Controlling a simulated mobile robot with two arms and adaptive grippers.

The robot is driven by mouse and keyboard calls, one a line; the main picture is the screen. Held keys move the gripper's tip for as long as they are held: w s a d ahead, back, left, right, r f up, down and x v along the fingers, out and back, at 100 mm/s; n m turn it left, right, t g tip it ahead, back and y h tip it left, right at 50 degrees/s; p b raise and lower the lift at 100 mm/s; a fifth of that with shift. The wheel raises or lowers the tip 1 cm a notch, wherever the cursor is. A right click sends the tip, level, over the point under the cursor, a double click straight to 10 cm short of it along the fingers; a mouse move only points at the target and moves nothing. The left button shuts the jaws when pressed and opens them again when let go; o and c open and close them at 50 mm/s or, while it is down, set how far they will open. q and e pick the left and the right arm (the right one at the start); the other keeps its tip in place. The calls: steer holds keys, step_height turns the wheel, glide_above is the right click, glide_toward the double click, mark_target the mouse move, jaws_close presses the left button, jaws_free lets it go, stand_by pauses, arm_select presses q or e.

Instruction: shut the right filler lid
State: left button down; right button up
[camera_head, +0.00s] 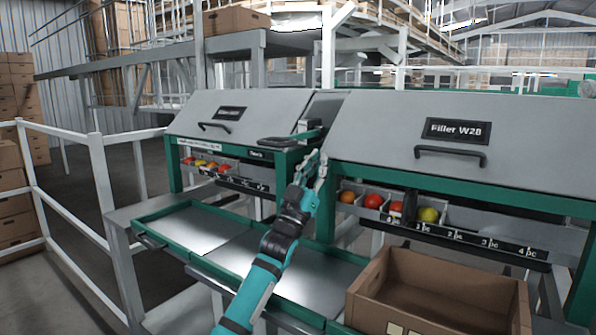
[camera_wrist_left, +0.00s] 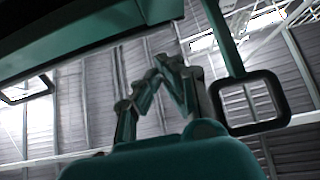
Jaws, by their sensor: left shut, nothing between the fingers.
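The right filler lid (camera_head: 480,105) is a grey sloping panel with a "Filler W28" plate and a dark bar handle (camera_head: 450,152). It lies sloped over the right filler's green frame, and no gap shows along its lower edge. My left gripper (camera_head: 317,160) is at the left end of the right filler, in front of the gap between the two fillers. Its fingers also show in the left wrist view (camera_wrist_left: 165,80). They are shut and empty, apart from the lid handle. Whether they touch the lid's side edge cannot be told. My right gripper is out of view.
The left filler lid (camera_head: 245,105) slopes the same way. Below the lids are compartments with tomatoes (camera_head: 373,202). An open cardboard box (camera_head: 437,271) stands at the front right, beside green-rimmed trays (camera_head: 195,228). White railings (camera_head: 97,185) stand at the left.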

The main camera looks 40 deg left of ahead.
arm_select(q)
steer(key=s, duration=1.2)
steer(key=shift+s+f, duration=0.25)
steer(key=shift+s, duration=0.05)
